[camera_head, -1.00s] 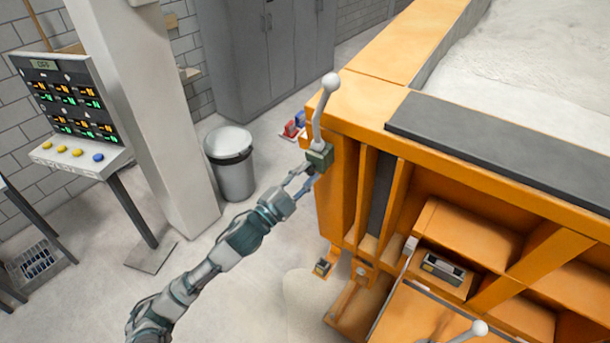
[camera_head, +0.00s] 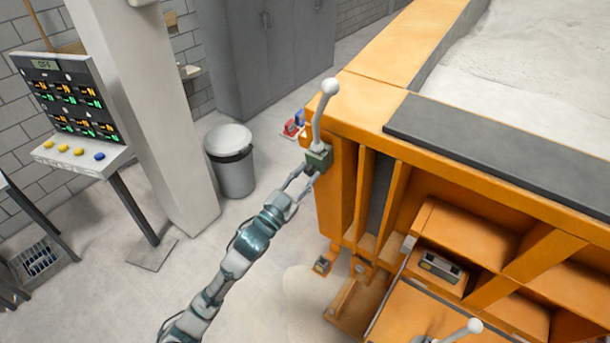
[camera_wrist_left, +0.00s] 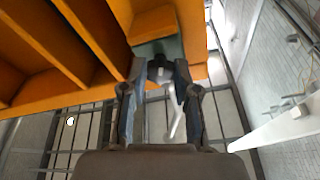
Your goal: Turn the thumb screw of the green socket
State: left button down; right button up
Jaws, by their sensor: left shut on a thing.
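The green socket (camera_head: 319,158) sits at the near left corner of the orange sandbed frame. A grey lever with a white ball end (camera_head: 329,87) stands up out of it. My left gripper (camera_head: 308,172) reaches the socket's lower side from the left. In the left wrist view the green socket (camera_wrist_left: 158,48) shows ahead, and the left gripper (camera_wrist_left: 159,75) is shut on a small dark thumb screw (camera_wrist_left: 160,72) in front of it. The white lever (camera_wrist_left: 174,120) shows beyond the fingers in that view. The right gripper is not in view.
The orange sandbed (camera_head: 350,108) holds pale sand and fills the right side. A second white-ended lever (camera_head: 474,326) shows at the bottom right. A grey bin (camera_head: 234,172), a white post (camera_head: 172,130) and a control panel (camera_head: 68,100) stand at left.

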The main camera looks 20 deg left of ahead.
pick_arm(q)
jog(key=shift+a+r, duration=0.1)
jog(key=shift+r, duration=0.1)
jog(key=c, duration=1.1)
grip_release()
jog(key=shift+o, duration=1)
jog(key=shift+w+f, duration=0.1)
jog(key=shift+w, duration=0.05)
jog(key=shift+w+f, duration=0.1)
jog(key=shift+w, duration=0.05)
jog(key=v, duration=1.2)
jog(key=shift+w+f, duration=0.1)
